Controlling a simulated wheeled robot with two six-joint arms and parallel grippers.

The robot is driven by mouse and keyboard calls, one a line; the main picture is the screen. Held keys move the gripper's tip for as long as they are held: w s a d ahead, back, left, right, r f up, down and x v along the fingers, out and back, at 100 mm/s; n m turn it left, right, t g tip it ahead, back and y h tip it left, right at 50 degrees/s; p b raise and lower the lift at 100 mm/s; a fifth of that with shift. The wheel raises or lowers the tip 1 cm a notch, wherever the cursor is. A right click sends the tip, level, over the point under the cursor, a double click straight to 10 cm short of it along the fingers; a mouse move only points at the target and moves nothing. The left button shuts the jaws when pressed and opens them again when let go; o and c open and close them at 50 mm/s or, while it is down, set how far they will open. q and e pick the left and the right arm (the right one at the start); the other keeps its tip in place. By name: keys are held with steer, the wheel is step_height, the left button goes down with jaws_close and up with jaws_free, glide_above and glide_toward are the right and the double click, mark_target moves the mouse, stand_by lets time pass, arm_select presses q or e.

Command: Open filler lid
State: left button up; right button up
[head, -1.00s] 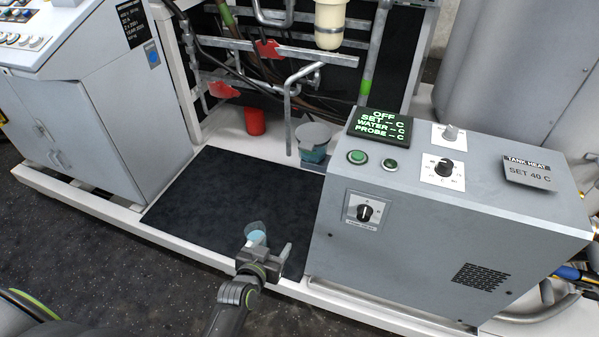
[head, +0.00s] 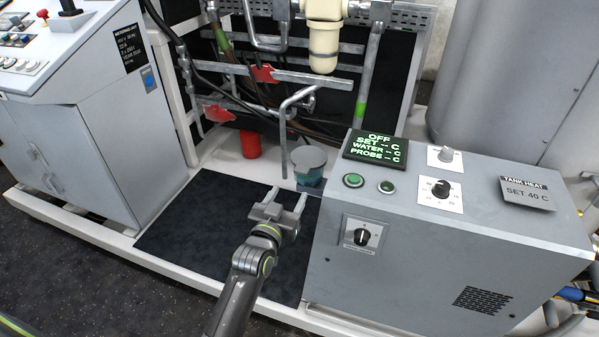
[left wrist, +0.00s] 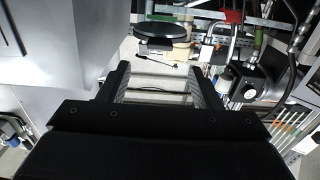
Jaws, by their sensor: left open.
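The filler lid (head: 308,157) is a grey round disc lying flat on top of a small teal pot (head: 309,177), beside the heater box, and it looks closed. My left gripper (head: 287,198) is over the black mat, in front of the pot. It is open and empty, with its fingers pointing toward the pot and apart from it. In the left wrist view my fingers (left wrist: 158,85) are spread, and a dark round disc (left wrist: 161,31), probably the same lid, lies beyond them. My right gripper is not in view.
The grey heater box (head: 440,235) with knobs and a display (head: 376,147) stands close on the right. A bent grey pipe (head: 284,130) rises just left of the pot. A red cup (head: 250,145) stands farther left. The black mat (head: 205,225) is clear.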

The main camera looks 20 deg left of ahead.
mark_target(300, 173)
arm_select(q)
steer(key=w+b, duration=0.1)
steer(key=w, duration=0.8)
steer(key=shift+w+d+b, duration=0.15)
steer(key=shift+b, duration=0.2)
jaws_close()
